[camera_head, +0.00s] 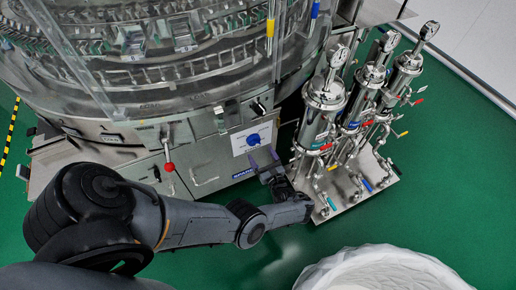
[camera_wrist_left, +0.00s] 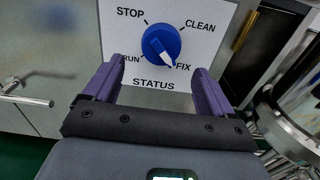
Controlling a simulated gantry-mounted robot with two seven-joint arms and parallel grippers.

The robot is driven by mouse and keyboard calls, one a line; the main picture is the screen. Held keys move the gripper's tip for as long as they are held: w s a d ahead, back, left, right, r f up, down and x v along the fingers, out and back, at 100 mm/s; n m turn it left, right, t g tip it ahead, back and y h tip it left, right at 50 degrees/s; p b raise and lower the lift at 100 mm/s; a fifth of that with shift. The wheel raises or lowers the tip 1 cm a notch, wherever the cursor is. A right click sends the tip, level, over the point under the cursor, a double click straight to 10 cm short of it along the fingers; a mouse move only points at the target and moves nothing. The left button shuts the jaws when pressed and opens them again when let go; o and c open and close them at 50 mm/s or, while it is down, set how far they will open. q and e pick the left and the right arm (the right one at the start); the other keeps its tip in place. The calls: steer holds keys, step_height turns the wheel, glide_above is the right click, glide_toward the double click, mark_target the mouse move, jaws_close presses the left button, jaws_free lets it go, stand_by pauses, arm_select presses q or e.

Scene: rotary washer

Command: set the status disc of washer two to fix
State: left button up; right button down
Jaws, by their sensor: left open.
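The blue status disc (camera_head: 253,139) sits on a white plate (camera_head: 241,143) on the washer's front. In the left wrist view the disc (camera_wrist_left: 158,40) has a white pointer aimed down and right, at the FIX label (camera_wrist_left: 183,67). STOP, CLEAN and RUN are the other labels; RUN is partly covered by a finger. My left gripper (camera_head: 264,160) is just below and in front of the disc. In the left wrist view its purple fingers (camera_wrist_left: 157,68) are apart and empty, to either side below the disc, with no visible contact. My right gripper is not in view.
The round glass-walled washer (camera_head: 170,60) fills the upper left. Metal filter cylinders (camera_head: 325,100) with gauges stand on a steel base right of my gripper. A red-knobbed lever (camera_head: 169,167) is left of the plate. A white rounded object (camera_head: 385,270) lies at the bottom right; green floor is open.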

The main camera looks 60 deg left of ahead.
arm_select(q)
steer(key=d, duration=0.5)
steer(key=shift+s, duration=0.25)
